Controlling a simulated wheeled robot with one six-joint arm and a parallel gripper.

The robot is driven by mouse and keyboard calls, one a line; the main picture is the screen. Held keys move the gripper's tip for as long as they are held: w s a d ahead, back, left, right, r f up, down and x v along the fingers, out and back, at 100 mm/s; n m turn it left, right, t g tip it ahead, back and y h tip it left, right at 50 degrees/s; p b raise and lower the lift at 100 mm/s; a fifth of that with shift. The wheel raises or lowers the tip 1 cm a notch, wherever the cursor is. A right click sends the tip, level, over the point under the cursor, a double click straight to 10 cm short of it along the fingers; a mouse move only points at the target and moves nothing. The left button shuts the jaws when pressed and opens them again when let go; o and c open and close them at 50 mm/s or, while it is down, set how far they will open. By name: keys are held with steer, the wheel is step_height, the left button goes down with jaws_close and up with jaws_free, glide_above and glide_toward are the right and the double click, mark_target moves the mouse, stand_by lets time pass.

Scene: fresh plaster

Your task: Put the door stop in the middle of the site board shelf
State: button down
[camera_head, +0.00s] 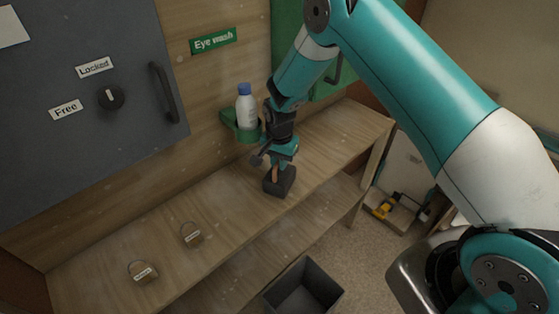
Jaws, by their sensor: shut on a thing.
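My gripper (275,160) points down over the right part of the wooden site board shelf (225,205). It is shut on a small dark block with an orange-brown part, which I take to be the door stop (284,184). The block is at or just above the shelf top; I cannot tell whether it touches. The fingers partly hide its upper end. The shelf's middle, left of my gripper, shows bare wood.
Two tagged padlocks (191,234) (143,272) lie on the shelf's left part. A bottle (246,108) stands in a green holder (229,122) behind my gripper. A grey cabinet (80,100) hangs at left. A dark open bin (303,291) stands below the shelf's front.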

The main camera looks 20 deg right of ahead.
steer(key=c, duration=1.1)
jaws_free()
step_height(320, 180, up, 12)
steer(key=b, duration=0.4)
steer(key=s+a+r+n+y, duration=0.2)
steer(key=s+a+r+n, duration=0.2)
steer(key=s+r+n, duration=0.75)
steer(key=s, duration=0.5)
steer(key=s+a+r+n+y, duration=0.1)
steer(key=s+r+n, duration=0.1)
steer(key=s, duration=0.5)
steer(key=s+r+n+y, duration=0.1)
steer(key=s+r+n, duration=0.1)
steer(key=s, duration=0.6)
steer(key=shift+a+n, duration=0.3)
steer(key=shift+n, duration=0.05)
